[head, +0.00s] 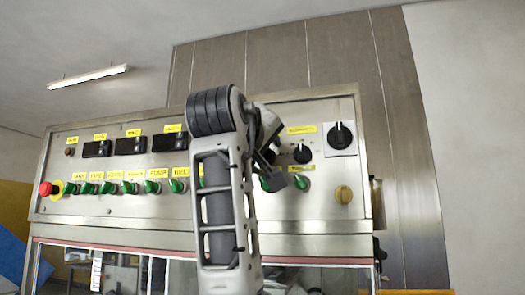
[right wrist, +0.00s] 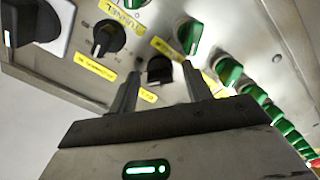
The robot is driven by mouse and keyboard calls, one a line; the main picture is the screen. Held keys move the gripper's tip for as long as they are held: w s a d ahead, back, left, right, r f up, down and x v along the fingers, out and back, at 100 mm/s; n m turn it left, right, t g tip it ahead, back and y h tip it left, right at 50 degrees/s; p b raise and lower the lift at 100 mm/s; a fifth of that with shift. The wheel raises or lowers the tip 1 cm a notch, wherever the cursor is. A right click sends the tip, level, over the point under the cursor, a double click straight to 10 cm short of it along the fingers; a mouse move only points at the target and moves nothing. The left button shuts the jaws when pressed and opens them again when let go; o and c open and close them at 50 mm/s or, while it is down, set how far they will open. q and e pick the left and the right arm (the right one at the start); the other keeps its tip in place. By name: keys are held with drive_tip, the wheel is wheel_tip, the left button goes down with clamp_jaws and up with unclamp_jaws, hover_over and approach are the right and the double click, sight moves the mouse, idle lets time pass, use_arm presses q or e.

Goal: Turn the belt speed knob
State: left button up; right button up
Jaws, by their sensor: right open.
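A black knob (right wrist: 160,70) with a pale pointer line sits on the control panel between my right fingertips in the right wrist view. A yellow label (right wrist: 148,95) beside it is partly covered and I cannot read it, so I cannot confirm this is the belt speed knob. My right gripper (right wrist: 160,74) is open, one finger on each side of that knob, with no clear contact. In the head view my right arm hides this knob, and my right gripper (head: 278,166) shows dark against the panel. My left gripper is out of view.
A neighbouring black knob (right wrist: 107,38) and a large black rotary switch (head: 340,135) sit close by. A row of green knobs (head: 130,187) runs along the steel panel (head: 100,208), with a red emergency button (head: 46,188) at its left end. Black displays (head: 130,145) sit above.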

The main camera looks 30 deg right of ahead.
drive_tip(key=c, duration=1)
use_arm(q)
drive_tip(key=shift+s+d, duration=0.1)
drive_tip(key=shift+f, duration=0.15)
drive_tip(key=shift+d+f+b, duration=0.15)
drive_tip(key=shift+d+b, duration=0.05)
drive_tip(key=shift+b, duration=0.65)
use_arm(e)
drive_tip(key=shift+s+r+n, duration=0.1)
drive_tip(key=shift+n, duration=3.9)
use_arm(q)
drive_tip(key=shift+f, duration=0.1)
